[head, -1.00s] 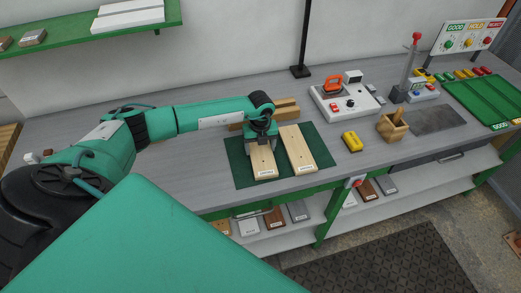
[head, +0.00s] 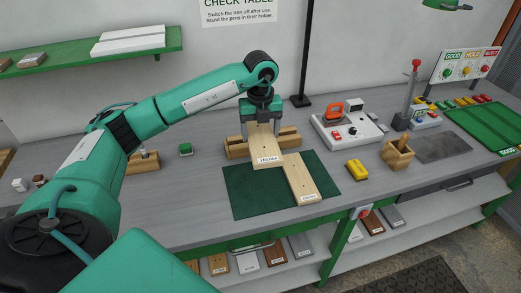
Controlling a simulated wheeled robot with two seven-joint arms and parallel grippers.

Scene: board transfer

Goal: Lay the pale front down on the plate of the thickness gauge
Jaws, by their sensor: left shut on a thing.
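A pale wooden front (head: 265,150) with a small label at its near end is held in my left gripper (head: 261,112). The gripper is shut on its far part, and the front is raised and tilted toward me. A second pale front (head: 303,178) lies on the green mat, partly behind the held one. The thickness gauge (head: 409,95), a grey post with a red knob, stands at the back right. A dark grey plate (head: 445,147) lies in front of it; I cannot tell whether they are joined. My right gripper is not in view.
A wooden rack (head: 236,150) stands behind the held front. The green mat (head: 240,200) is bare at left. Between it and the gauge are a white device with an orange iron (head: 345,127), a yellow block (head: 357,169) and a wooden pen holder (head: 397,155). A green tray (head: 490,115) lies right.

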